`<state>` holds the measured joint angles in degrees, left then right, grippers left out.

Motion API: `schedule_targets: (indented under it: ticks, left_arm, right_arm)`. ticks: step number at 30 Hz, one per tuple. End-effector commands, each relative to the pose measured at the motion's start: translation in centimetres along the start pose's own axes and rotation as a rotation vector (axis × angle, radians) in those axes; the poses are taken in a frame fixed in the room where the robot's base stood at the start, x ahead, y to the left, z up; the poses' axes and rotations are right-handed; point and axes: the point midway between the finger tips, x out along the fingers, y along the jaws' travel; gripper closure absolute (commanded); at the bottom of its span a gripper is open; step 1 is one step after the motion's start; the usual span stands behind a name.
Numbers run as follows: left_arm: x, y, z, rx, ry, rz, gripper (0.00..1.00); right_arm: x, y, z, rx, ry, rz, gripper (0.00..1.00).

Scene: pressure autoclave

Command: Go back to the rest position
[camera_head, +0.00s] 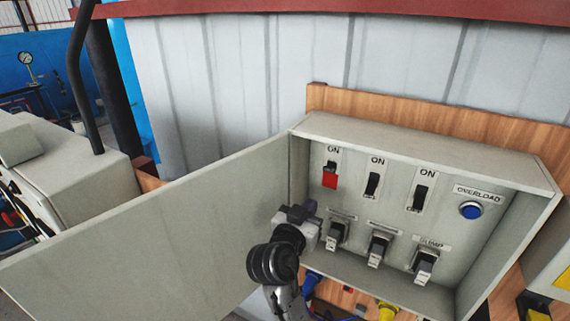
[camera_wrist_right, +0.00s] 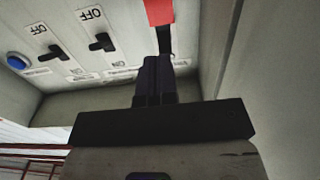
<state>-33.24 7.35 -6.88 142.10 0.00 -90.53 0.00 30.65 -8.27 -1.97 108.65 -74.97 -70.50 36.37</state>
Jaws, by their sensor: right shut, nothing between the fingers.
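My right gripper (camera_head: 308,208) is inside the left front part of an open grey switch box (camera_head: 430,145), close to the hinge side. Its dark fingers (camera_wrist_right: 156,80) are shut with nothing between them. In the right wrist view they point toward the panel, just below a red switch (camera_wrist_right: 160,12). The red switch also shows in the head view (camera_head: 330,177), above and right of the gripper. I cannot tell whether the fingertips touch the panel. My left gripper is in neither view.
The box door (camera_head: 150,225) stands open to the left, close beside my right arm. The panel holds two black switches (camera_head: 372,185) (camera_head: 420,197), a lower row of plug-like fittings (camera_head: 379,249) and a blue overload button (camera_head: 471,210). Blue (camera_head: 312,282) and yellow (camera_head: 388,312) connectors sit below the box.

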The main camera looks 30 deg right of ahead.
Motion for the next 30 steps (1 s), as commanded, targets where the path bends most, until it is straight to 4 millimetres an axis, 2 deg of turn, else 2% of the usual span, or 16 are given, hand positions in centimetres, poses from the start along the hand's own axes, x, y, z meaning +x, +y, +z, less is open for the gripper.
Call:
schedule_targets:
  ticks: [7,11,13,16,21,25,28,30]
  left_arm:
    - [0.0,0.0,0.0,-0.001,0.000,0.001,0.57]
    - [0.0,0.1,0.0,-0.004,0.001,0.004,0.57]
    - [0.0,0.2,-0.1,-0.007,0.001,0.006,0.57]
    - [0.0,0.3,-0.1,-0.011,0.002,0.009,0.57]
    - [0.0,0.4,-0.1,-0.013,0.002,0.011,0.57]
    - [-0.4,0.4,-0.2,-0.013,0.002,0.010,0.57]
    - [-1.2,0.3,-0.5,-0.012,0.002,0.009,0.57]
    - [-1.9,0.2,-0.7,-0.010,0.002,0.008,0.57]
  right_arm:
    - [0.0,0.0,0.0,-0.019,0.000,0.000,1.00]
    - [0.0,0.1,0.4,-0.122,-0.024,0.008,1.00]
    - [-0.1,-0.5,1.6,-0.191,-0.100,-0.041,1.00]
    - [-0.9,-1.2,2.4,-0.221,-0.202,-0.167,1.00]
    - [-3.5,-2.4,1.9,-0.220,-0.297,-0.430,1.00]
    - [-6.0,-2.5,1.8,-0.236,-0.329,-0.631,1.00]
    - [-8.6,-1.6,3.4,-0.275,-0.368,-0.785,1.00]
    - [-10.6,-0.4,5.2,-0.310,-0.411,-0.887,1.00]
